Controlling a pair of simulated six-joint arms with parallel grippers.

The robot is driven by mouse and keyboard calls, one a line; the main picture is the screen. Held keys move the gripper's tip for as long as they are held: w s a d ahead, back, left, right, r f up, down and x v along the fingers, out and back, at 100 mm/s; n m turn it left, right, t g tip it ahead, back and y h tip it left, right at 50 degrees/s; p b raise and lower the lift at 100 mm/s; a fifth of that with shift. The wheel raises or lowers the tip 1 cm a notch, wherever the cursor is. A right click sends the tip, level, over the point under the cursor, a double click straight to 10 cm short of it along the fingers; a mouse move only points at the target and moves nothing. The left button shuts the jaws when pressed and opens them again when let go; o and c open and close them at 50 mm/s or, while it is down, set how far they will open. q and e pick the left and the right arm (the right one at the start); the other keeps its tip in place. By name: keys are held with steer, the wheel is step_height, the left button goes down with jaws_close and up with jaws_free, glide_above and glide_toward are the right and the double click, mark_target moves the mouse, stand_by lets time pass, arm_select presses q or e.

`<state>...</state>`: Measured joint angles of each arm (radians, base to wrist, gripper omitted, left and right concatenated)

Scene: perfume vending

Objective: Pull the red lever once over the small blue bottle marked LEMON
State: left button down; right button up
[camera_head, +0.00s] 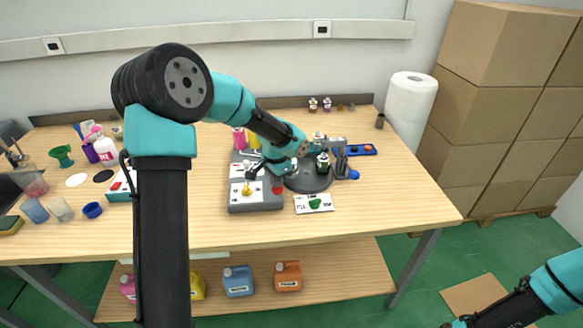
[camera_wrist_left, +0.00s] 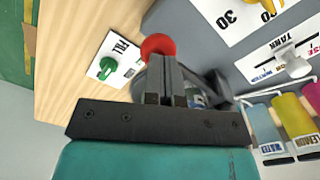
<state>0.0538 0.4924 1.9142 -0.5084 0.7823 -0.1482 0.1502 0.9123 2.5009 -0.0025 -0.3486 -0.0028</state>
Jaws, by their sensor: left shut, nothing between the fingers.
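The red lever's round knob (camera_head: 278,185) shows at the right front of the grey dispenser (camera_head: 250,206), below my left gripper. In the left wrist view the red knob (camera_wrist_left: 158,45) is just beyond the fingertips; I cannot tell if they touch. My left gripper (camera_wrist_left: 166,62) is shut and empty. A small dark bottle with a pale label (camera_head: 323,161) stands on a round black base, right of the gripper. In the left wrist view a labelled bottle is mostly hidden behind the fingers. I cannot read LEMON on any small blue bottle. My right gripper (camera_head: 460,322) is low at the right, partly cut off.
Yellow (camera_wrist_left: 299,124) and pale blue (camera_wrist_left: 267,128) cylinders on the dispenser read LEMON and WATER. A yellow knob (camera_head: 246,189) is left of the red one. A white card with a green knob (camera_head: 315,204) lies in front. Bare table (camera_head: 400,205) is at right.

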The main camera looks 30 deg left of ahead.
arm_select(q)
step_height(320, 180, up, 8)
steer(key=shift+r, duration=0.2)
stand_by(0.9)
stand_by(1.1)
